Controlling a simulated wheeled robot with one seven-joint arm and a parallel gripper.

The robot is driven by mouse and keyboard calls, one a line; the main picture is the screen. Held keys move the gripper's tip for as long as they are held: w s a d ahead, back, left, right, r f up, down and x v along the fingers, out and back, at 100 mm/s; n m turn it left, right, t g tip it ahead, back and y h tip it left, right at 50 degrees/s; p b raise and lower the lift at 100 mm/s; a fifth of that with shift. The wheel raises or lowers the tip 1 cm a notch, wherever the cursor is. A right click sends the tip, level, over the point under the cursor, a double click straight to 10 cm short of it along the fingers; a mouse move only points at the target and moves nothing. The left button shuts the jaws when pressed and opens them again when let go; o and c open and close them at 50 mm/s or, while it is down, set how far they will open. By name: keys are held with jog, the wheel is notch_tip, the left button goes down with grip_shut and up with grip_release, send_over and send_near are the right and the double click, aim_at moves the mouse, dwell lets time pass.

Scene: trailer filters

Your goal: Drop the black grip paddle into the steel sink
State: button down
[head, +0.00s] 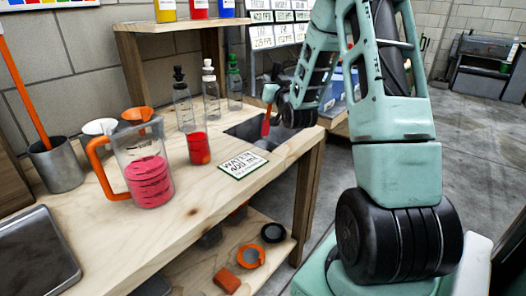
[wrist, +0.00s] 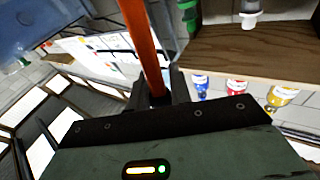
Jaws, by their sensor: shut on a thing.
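My gripper (wrist: 157,88) is shut on the black grip paddle (wrist: 146,45). In the wrist view its orange-red shaft runs up the picture, and a dark part lies between the fingers. In the head view the paddle's red part (head: 266,124) hangs downward below my gripper (head: 270,95), seen over the sink. The steel sink (head: 242,131) is a dark rectangular recess at the right end of the wooden bench. My arm and the paddle partly cover the sink. The paddle's height above the sink is hard to tell.
A metal bucket (head: 55,163) holds an orange-handled tool. A raised shelf (head: 185,25) carries paint bottles.

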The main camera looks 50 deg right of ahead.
notch_tip(320, 180, down, 6)
jog(key=b, duration=0.3)
jog(key=shift+r, duration=0.1)
jog(key=c, duration=1.2)
grip_release()
jog(key=shift+r, duration=0.15)
notch_tip(320, 180, up, 10)
jog(key=shift+f+p, duration=0.15)
jog(key=shift+p, duration=0.4)
